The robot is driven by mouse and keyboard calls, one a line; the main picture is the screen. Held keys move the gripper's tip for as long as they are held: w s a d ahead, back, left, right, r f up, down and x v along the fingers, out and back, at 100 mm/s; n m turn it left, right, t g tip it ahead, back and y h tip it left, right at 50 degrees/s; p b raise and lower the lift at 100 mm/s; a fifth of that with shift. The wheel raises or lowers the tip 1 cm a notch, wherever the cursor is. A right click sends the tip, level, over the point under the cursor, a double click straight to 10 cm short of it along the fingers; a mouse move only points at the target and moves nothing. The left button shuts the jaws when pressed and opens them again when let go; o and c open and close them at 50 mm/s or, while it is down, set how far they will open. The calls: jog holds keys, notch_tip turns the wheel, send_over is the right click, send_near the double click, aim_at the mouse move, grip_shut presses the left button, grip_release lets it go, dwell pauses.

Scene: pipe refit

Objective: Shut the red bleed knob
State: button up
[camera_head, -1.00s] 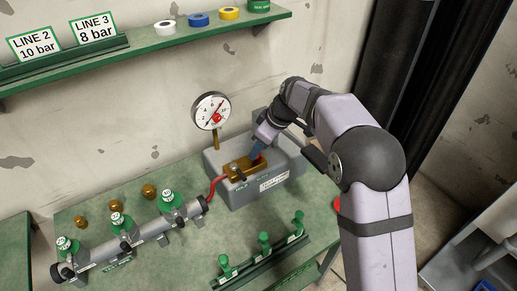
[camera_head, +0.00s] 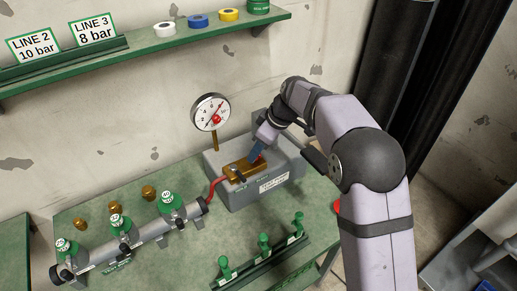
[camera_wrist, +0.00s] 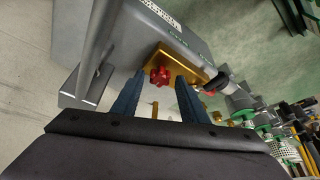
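The red bleed knob (camera_wrist: 160,76) is a small lobed knob on the brass block (camera_wrist: 180,60) in the wrist view. In the head view the brass block (camera_head: 238,169) sits on the grey test unit, and a bit of the red knob (camera_head: 262,157) shows beside my fingers. My gripper (camera_wrist: 158,84) has two blue fingers set apart, one on each side of the knob at their tips. I cannot tell whether either finger touches it. In the head view my gripper (camera_head: 256,153) points down at the block's right end.
A round gauge (camera_head: 211,112) stands behind the block. A red hose (camera_head: 216,186) runs from the block to a grey pipe (camera_head: 148,233) with green-capped fittings. A green rack (camera_head: 262,261) with green valves is in front. A shelf (camera_head: 130,53) is above.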

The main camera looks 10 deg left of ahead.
jog(key=b+v, duration=0.1)
jog(key=v, duration=0.6)
jog(key=shift+d+r, duration=0.1)
jog(key=shift+r, duration=0.05)
dwell(0.3)
jog(key=s+d+r+m+g+h+p, duration=0.1)
jog(key=s+d+r+m+p, duration=0.15)
jog(key=s+d, duration=0.3)
jog(key=s+d+r+m+p, duration=0.2)
jog(key=s+d+m+p, duration=0.1)
jog(key=s+d, duration=0.3)
jog(key=s+d+f+m+h+b, duration=0.2)
jog(key=s+d+f+m, duration=0.7)
jog(key=s+d+f, duration=0.5)
jog(key=shift+s+d+h, duration=0.2)
jog(key=shift+s+h, duration=0.4)
jog(key=shift+h, duration=0.1)
jog(key=shift+w, duration=0.1)
